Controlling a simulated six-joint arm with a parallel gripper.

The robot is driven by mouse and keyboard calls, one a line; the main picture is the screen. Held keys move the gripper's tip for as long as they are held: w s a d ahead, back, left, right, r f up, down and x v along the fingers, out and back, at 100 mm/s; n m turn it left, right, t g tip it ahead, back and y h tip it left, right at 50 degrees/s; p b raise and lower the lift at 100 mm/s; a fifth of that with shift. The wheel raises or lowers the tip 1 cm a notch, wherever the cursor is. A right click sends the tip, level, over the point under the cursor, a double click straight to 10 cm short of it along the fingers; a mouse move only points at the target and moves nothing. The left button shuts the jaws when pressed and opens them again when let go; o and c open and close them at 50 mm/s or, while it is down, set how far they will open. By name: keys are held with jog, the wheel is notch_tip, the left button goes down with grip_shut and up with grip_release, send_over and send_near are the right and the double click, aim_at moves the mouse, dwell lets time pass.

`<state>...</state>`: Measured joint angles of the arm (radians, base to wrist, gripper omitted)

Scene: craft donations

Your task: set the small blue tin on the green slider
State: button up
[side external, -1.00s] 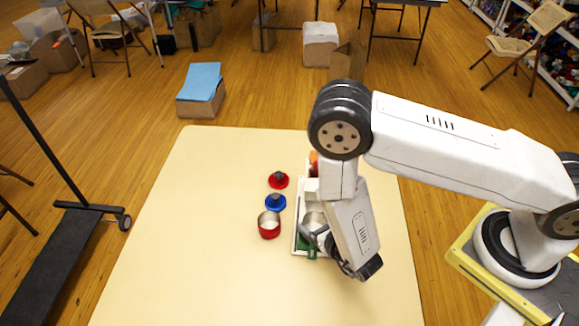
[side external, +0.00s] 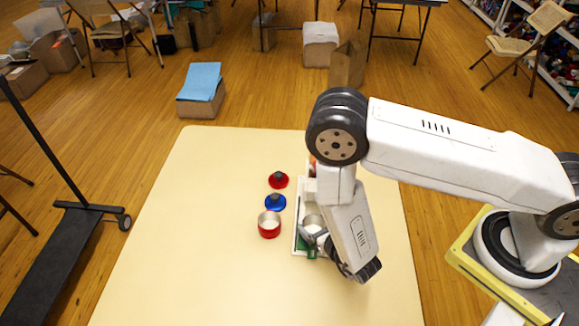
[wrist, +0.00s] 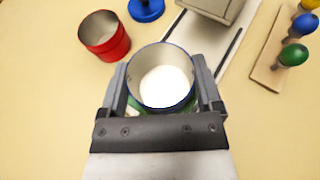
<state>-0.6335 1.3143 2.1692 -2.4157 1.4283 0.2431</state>
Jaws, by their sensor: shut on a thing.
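The small blue tin (wrist: 162,82) shows in the wrist view as an open round tin with a blue rim, a grey inner wall and a white bottom. My gripper (side external: 312,232) is shut on it, one finger on each side. The green slider (side external: 311,253) shows only as green bits beside and below the tin; the tin and gripper hide the rest. The tin is over the slider, but I cannot tell whether its base touches it. In the side view the tin is partly hidden by my gripper.
A red tin (side external: 269,226) stands left of the white slotted board (side external: 298,237). A blue knobbed lid (side external: 275,203) and a red one (side external: 278,180) lie behind it. A grey block (wrist: 215,8) sits on the board. A wooden strip (wrist: 266,75) carries coloured knobs. The table's left is clear.

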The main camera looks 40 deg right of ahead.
jog(key=shift+r, duration=0.8)
jog(key=shift+f, duration=0.8)
dwell(1.2)
jog(key=o, duration=1)
jog(key=v, duration=1.1)
dwell(0.6)
jog(key=shift+w+d+r, duration=0.1)
dwell(0.3)
